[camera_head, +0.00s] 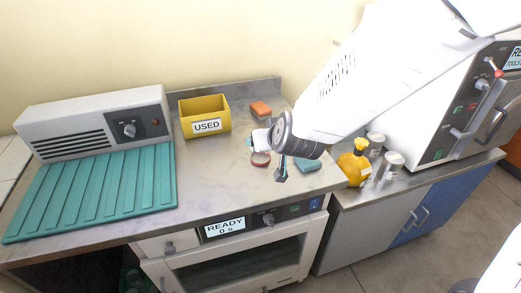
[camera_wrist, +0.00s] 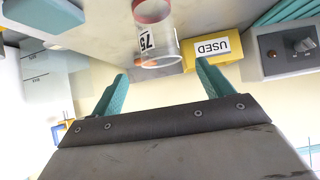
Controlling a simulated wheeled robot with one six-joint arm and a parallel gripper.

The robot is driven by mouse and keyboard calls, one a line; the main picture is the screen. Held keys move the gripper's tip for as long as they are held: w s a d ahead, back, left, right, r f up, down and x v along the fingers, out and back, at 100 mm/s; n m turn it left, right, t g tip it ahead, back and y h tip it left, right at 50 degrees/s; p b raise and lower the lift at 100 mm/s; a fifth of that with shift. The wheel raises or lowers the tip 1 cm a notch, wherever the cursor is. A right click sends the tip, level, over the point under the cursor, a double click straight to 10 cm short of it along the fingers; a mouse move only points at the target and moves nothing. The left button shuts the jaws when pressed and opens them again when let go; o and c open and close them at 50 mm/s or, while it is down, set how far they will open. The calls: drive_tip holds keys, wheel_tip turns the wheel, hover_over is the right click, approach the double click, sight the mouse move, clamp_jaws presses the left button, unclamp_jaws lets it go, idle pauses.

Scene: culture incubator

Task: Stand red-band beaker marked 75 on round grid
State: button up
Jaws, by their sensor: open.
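The clear beaker marked 75 (camera_wrist: 157,45), with a red band at one end, stands on the grey counter. In the wrist view it is at the top middle, just beyond my fingertips, with its clear end toward me. In the head view its red band (camera_head: 260,159) shows beside my wrist, which partly hides the beaker. My gripper (camera_wrist: 161,73) is open, with its teal fingers to either side of the beaker's line and nothing held. In the head view one teal fingertip (camera_head: 281,176) hangs over the counter. I cannot make out a round grid.
A yellow USED bin (camera_head: 206,122) and an orange sponge (camera_head: 261,108) stand behind; a teal sponge (camera_head: 308,167) lies at right. A ribbed teal mat (camera_head: 95,190) covers the left. The READY oven (camera_head: 240,265) is below.

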drive_tip(key=x, duration=0.7)
drive_tip(key=shift+w+f, duration=0.25)
drive_tip(key=c, duration=1.1)
drive_tip(key=shift+r, duration=0.15)
